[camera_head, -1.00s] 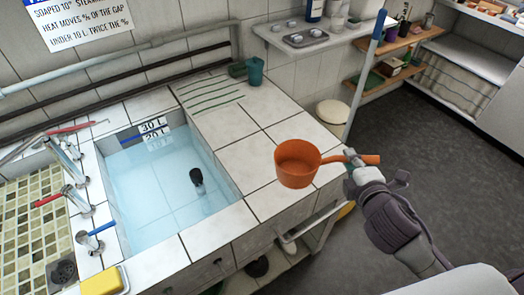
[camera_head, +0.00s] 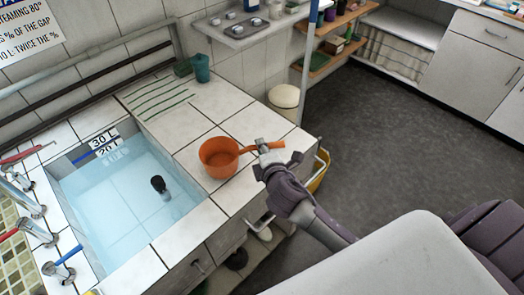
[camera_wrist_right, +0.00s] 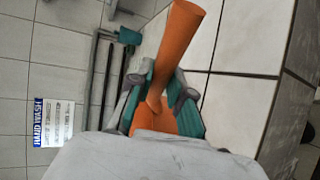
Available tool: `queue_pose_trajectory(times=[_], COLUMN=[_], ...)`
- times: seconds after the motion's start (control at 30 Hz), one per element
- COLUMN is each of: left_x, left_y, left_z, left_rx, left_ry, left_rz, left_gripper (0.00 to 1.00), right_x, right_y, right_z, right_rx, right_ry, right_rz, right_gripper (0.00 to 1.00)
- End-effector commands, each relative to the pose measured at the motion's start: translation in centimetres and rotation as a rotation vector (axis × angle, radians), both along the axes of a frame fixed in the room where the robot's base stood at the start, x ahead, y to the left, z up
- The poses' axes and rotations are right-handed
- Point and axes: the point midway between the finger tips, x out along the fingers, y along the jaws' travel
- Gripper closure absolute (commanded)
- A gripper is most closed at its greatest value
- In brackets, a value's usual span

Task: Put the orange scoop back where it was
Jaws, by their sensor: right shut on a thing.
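The orange scoop (camera_head: 219,158) is a round cup with a handle pointing right. It appears at the tiled counter (camera_head: 232,195) to the right of the water basin; I cannot tell whether its base touches the tiles. My right gripper (camera_head: 266,150) is shut on the scoop's handle. In the right wrist view the orange handle (camera_wrist_right: 178,45) passes between the fingers of the right gripper (camera_wrist_right: 165,95), and the cup is mostly hidden behind my wrist. My left gripper is not in view.
The basin (camera_head: 125,190) holds water and a dark object (camera_head: 158,184). Green stripes (camera_head: 155,95) mark the back of the counter, with a teal cup (camera_head: 201,67) beside them. A shelf with a metal tray (camera_head: 251,28) is above. A yellow bucket (camera_head: 319,172) stands right of the counter.

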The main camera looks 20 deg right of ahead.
Motion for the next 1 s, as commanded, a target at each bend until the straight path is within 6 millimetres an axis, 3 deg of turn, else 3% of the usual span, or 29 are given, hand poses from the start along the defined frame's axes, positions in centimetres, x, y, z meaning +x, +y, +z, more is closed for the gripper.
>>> queue_pose_trajectory(times=[0.13,0.47,0.5,0.63,1.0], left_x=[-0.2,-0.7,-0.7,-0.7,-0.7], left_y=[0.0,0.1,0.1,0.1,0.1], left_z=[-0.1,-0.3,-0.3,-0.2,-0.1], left_rx=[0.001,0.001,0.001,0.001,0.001], left_ry=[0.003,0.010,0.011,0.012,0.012], left_rz=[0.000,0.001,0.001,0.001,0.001], left_gripper=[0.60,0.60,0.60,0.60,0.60], right_x=[0.0,0.0,0.0,0.0,-0.2], right_y=[0.0,0.0,0.0,0.0,0.0], right_z=[-1.5,-1.8,-1.8,-1.7,-1.5], right_rx=[0.002,0.001,0.001,0.001,0.001], right_ry=[-0.001,-0.002,-0.001,-0.001,0.000], right_rz=[-0.001,0.000,0.000,0.000,0.000], right_gripper=[1.00,1.00,0.78,0.56,0.56])
